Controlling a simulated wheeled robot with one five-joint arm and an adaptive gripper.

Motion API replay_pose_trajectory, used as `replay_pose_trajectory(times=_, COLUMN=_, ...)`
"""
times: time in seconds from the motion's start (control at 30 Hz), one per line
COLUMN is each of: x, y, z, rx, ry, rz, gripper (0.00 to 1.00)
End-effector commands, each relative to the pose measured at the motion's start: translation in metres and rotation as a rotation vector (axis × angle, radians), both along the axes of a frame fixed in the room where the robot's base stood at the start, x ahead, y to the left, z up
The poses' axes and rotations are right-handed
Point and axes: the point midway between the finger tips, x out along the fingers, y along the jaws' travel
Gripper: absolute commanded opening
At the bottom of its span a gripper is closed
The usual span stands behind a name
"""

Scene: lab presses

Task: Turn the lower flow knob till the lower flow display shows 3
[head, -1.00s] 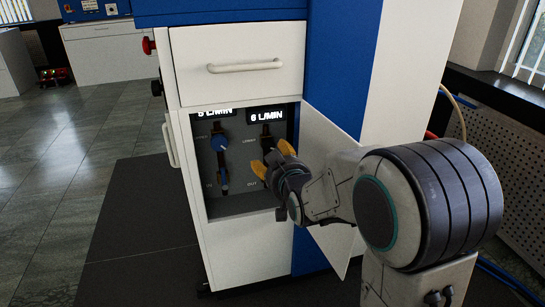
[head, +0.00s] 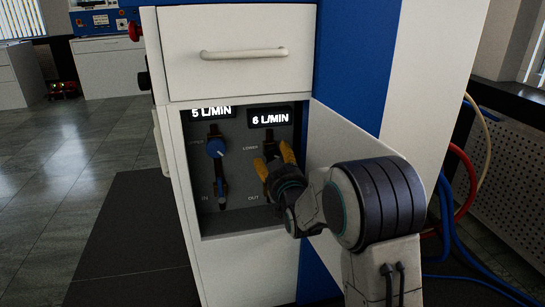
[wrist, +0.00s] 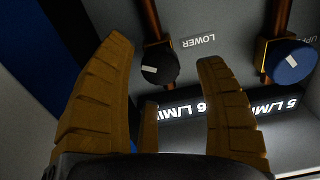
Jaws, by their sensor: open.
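The lower flow knob (wrist: 160,66) is black with a white mark and shows between my fingertips in the wrist view, beyond them. In the head view my gripper hides most of it. The lower flow display (head: 269,119) reads 6 L/MIN; it shows upside down in the wrist view (wrist: 207,108). My gripper (head: 275,157) has yellow-brown fingers, spread open and empty, in front of the knob inside the cabinet recess. The fingers also show in the wrist view (wrist: 168,62). I cannot tell whether they touch the knob.
The blue upper knob (head: 216,148) sits left of the lower one, under a display (head: 211,113) reading 5 L/MIN. A drawer (head: 238,55) is above the recess. The open cabinet door (head: 340,135) stands right, close to my arm. Hoses (head: 464,180) hang farther right.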

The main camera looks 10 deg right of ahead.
Motion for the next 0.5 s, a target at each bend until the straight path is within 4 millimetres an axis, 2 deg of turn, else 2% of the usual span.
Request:
replay_pose_trajectory(times=0.2, x=0.021, y=0.000, z=-0.001, rx=0.000, ry=-0.001, rz=0.000, gripper=0.65)
replay_pose_trajectory(times=0.5, x=0.033, y=0.000, z=0.000, rx=0.000, ry=0.001, rz=0.000, gripper=0.65)
